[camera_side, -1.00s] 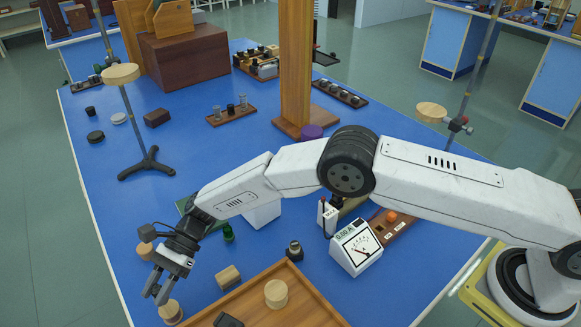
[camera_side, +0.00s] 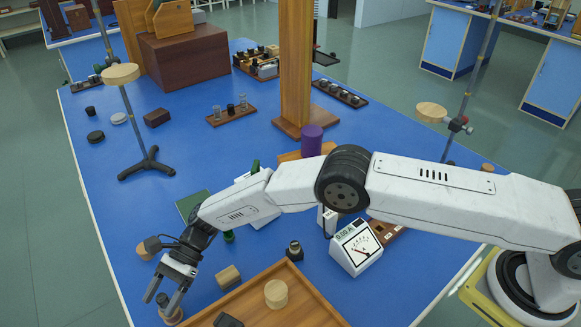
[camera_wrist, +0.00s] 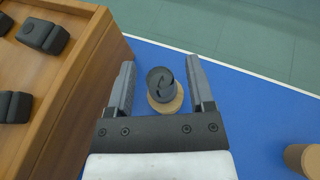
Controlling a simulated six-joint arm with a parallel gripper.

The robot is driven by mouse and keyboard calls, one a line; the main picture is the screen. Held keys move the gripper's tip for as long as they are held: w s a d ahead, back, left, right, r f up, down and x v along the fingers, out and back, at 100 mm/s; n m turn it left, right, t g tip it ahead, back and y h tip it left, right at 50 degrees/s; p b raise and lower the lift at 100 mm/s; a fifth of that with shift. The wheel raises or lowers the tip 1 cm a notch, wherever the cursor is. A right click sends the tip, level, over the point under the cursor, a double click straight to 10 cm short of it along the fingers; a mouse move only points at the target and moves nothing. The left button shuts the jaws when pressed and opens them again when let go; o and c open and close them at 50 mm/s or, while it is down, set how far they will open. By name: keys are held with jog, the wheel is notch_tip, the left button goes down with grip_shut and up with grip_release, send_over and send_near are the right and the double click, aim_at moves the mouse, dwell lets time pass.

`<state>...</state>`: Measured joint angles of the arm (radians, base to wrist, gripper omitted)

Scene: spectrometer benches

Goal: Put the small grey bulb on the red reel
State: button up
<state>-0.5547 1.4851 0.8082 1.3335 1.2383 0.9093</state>
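In the wrist view a small dark grey round piece (camera_wrist: 160,80) sits on a tan disc (camera_wrist: 166,104); it may be the grey bulb, but its shape is hard to tell. My gripper (camera_wrist: 160,75) is open around it, one finger on each side, with the right finger close to it. In the side view my gripper (camera_side: 163,302) points down over the tan disc (camera_side: 172,318) at the table's front left, and its fingers partly hide the grey piece. I cannot make out a red reel in either view.
A wooden tray (camera_side: 318,308) with dark blocks and a tan cylinder (camera_side: 276,293) lies right of my gripper. A tan block (camera_side: 229,277) and a dark knob (camera_side: 294,250) stand near it. Another tan cylinder (camera_wrist: 303,159) is close by. A meter (camera_side: 356,247) stands under my arm.

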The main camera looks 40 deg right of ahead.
jog(key=shift+r, duration=0.1)
jog(key=shift+r, duration=0.1)
jog(key=v, duration=0.7)
jog(key=shift+w+d, duration=0.15)
jog(key=shift+d, duration=0.05)
dwell(0.7)
